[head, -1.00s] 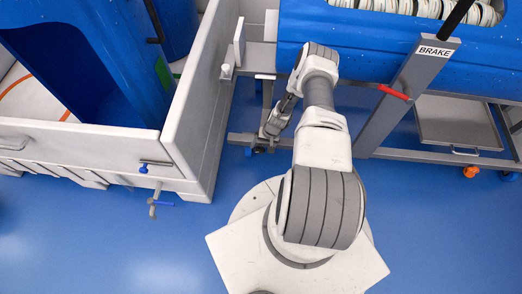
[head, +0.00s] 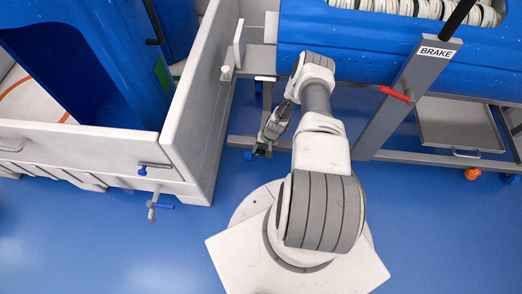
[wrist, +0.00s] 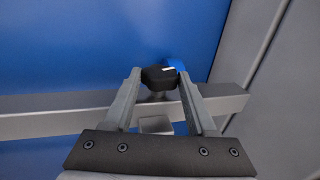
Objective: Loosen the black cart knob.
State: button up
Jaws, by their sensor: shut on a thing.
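The black cart knob (wrist: 154,77) has a white pointer line on its face and sits on the cart's grey lower rail. My gripper (wrist: 159,74) is shut on it, with one finger on each side. In the head view my gripper (head: 262,149) reaches down to the low left end of the cart frame. The knob is mostly hidden there by the fingers and is too small to make out clearly.
A blue part (wrist: 176,65) lies just behind the knob. The white-walled carrier (head: 192,130) stands close on the left. The grey post with the BRAKE label (head: 398,100) and its red lever (head: 394,93) stand on the right. Blue floor is clear in front.

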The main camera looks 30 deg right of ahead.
aim_at(260, 150)
jog(key=shift+a+g+h, duration=0.2)
jog(key=shift+g+h, duration=0.1)
jog(key=shift+h, duration=0.1)
jog(key=shift+g+h, duration=0.4)
jog(key=shift+h, duration=0.1)
jog(key=o, duration=1.4)
jog(key=shift+w, duration=0.1)
jog(key=shift+r, duration=0.1)
notch_tip(260, 150, up, 17)
jog(key=p, duration=0.6)
jog(key=shift+r+p, duration=0.15)
jog(key=shift+p, duration=0.25)
